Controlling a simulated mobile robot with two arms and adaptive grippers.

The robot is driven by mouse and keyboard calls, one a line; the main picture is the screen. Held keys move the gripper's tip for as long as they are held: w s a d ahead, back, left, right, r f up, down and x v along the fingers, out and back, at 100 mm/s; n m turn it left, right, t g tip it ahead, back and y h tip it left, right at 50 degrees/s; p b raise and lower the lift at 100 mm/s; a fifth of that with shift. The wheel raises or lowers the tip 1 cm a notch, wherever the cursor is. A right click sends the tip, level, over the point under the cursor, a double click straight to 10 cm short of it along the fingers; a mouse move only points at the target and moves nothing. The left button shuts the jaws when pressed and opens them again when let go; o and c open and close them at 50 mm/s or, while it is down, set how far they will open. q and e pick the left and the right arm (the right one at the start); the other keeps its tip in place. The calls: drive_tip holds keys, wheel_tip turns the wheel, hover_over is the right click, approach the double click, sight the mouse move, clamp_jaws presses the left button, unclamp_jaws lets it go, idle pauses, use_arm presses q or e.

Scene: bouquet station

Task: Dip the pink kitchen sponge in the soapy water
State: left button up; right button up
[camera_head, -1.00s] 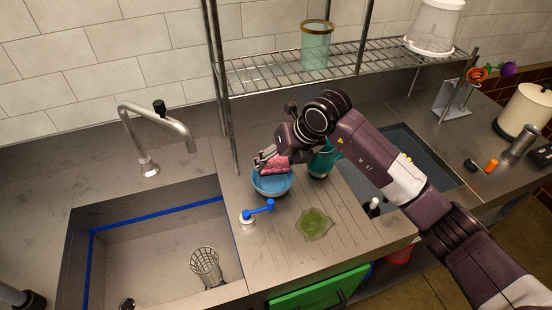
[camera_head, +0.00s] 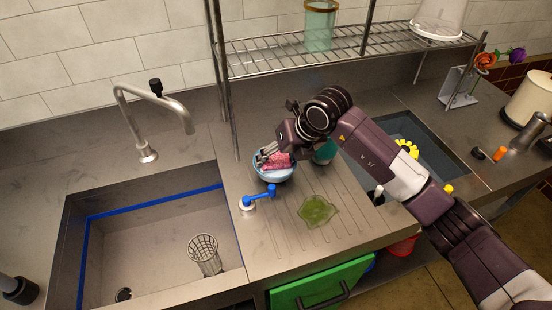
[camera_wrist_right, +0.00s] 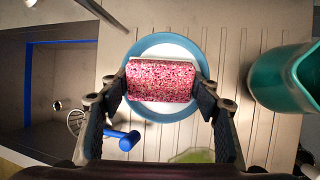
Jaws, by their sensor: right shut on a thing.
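The pink sponge (camera_head: 279,161), speckled with a pale edge, is held by my right gripper (camera_head: 270,156) at the blue bowl (camera_head: 274,177) on the drainboard. In the right wrist view the sponge (camera_wrist_right: 162,82) lies between the two dark fingers of the right gripper (camera_wrist_right: 163,96). The blue bowl (camera_wrist_right: 164,37) shows around it, with white liquid (camera_wrist_right: 165,50) inside. In the head view the sponge sits within the bowl's rim. Its underside is hidden, so I cannot tell how deep it is in the liquid.
A teal pitcher (camera_wrist_right: 283,80) stands close right of the bowl. A blue-handled tap (camera_head: 258,195) stands just in front, and a green cloth-like item (camera_head: 317,210) lies front right. The sink (camera_head: 150,250) with a wire basket (camera_head: 204,254) is left. A wire shelf (camera_head: 345,42) hangs behind.

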sight(278, 159)
drive_tip(key=shift+d+f, duration=0.1)
drive_tip(key=shift+r+p, duration=0.8)
drive_tip(key=shift+r, duration=0.45)
drive_tip(key=shift+r+p, duration=1.1)
drive_tip(key=shift+r, duration=1.2)
wheel_tip(278, 159, up, 4)
drive_tip(key=shift+p, duration=0.9)
